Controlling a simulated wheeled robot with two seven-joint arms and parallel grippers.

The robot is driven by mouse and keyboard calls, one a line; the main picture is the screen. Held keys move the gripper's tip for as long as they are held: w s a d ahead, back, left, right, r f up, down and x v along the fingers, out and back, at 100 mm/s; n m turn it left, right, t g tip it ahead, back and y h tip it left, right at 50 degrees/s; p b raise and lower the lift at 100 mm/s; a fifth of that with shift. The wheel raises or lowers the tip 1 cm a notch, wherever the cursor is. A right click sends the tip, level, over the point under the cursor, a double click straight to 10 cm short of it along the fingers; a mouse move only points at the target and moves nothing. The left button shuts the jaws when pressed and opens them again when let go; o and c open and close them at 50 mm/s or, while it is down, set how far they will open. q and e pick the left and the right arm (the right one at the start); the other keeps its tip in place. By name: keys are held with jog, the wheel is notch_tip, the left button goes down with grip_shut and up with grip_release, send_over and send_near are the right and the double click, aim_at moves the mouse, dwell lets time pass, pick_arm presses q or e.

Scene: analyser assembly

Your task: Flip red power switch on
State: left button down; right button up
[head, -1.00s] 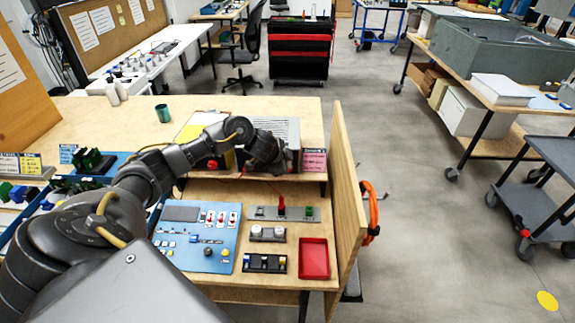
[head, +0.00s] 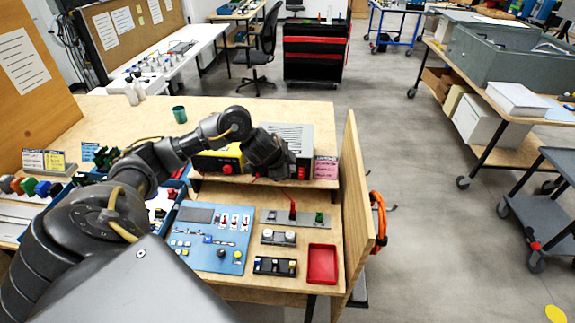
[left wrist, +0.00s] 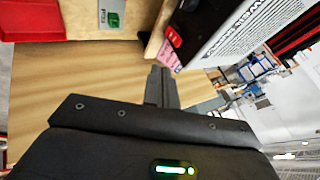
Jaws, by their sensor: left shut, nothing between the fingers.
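A grey box with a printed text panel (head: 291,135) stands on the raised wooden shelf at the back of the bench. A red switch (left wrist: 173,37) on its front shows in the left wrist view, beside a pink label (left wrist: 167,55). My left gripper (head: 284,174) is in front of the box and hides part of its face in the head view. Its shut, empty fingers (left wrist: 161,72) point toward the box face, just below the switch in the wrist picture. I cannot tell whether they touch it. My right gripper is not in view.
A yellow box with a red button (head: 227,169) stands left of the gripper. Below are a blue control panel (head: 190,258), a grey strip with a red plug and cable (head: 272,217), and a red tray (head: 322,264). An upright wooden panel (head: 357,200) bounds the right side.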

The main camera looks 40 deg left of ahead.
pick_arm(q)
jog(key=shift+v, duration=0.8)
jog(key=shift+a+f, duration=0.15)
